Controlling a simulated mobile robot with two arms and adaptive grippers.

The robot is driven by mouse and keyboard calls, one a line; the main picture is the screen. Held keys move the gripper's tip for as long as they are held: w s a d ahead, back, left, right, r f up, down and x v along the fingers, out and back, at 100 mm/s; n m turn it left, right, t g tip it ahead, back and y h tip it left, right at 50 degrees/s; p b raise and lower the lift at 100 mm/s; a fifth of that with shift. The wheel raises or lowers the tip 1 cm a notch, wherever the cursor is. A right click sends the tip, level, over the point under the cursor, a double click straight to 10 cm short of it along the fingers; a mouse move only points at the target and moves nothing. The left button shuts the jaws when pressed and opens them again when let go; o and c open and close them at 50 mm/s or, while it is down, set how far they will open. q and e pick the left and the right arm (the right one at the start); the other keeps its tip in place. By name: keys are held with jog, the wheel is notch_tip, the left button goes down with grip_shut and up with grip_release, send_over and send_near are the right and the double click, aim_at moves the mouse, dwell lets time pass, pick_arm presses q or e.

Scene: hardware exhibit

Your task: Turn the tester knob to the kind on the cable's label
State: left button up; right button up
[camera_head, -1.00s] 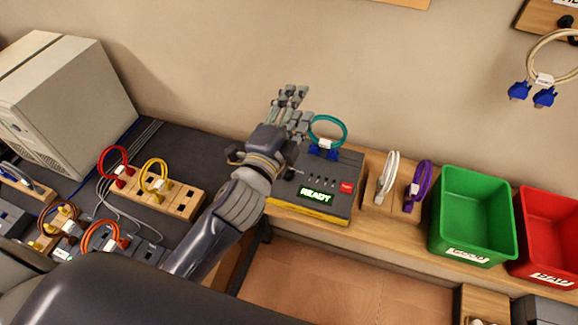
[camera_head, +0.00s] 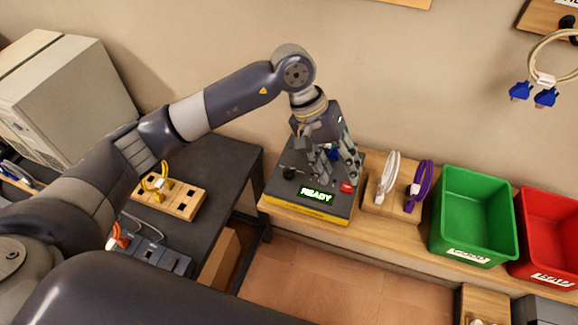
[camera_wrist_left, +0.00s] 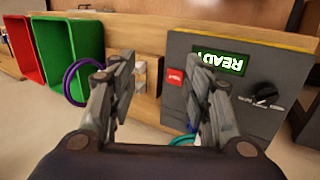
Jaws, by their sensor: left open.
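The tester (camera_head: 290,195) is a dark grey box with a yellow front edge, on the wooden bench. Its green display (camera_head: 317,195) reads READY. The black knob (camera_head: 289,173) is on its left part; in the left wrist view the knob (camera_wrist_left: 265,95) is at the right, with printed marks too small to read. My left gripper (camera_head: 334,172) points down over the tester's right part and is open and empty, apart from the knob. In the left wrist view its fingers (camera_wrist_left: 160,90) frame the tester's edge near the red button (camera_wrist_left: 175,77). The teal cable (camera_wrist_left: 183,140) is mostly hidden behind a finger. My right gripper is not seen.
White (camera_head: 390,172) and purple (camera_head: 419,185) cables stand in a wooden holder right of the tester. Green (camera_head: 437,235) and red (camera_head: 520,240) bins are further right. A dark table (camera_head: 225,165) with a yellow cable (camera_head: 156,178) in a block is at left.

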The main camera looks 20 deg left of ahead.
aim_at(289, 170)
pick_arm(q)
jog(key=w+a+m+y, duration=0.2)
jog(key=w+a+y, duration=0.25)
jog(key=a, duration=0.75)
jog(key=shift+t+y, duration=0.4)
jog(key=shift+y, duration=0.05)
jog(key=f+p, duration=0.1)
jog(key=f, duration=0.2)
jog(key=f+p, duration=0.1)
jog(key=f, duration=0.2)
jog(key=f+p, duration=0.2)
jog(key=f, duration=0.1)
jog(key=shift+s, duration=0.4)
jog(key=shift+f, duration=0.5)
jog(key=shift+c, duration=0.6)
jog(key=c, duration=1)
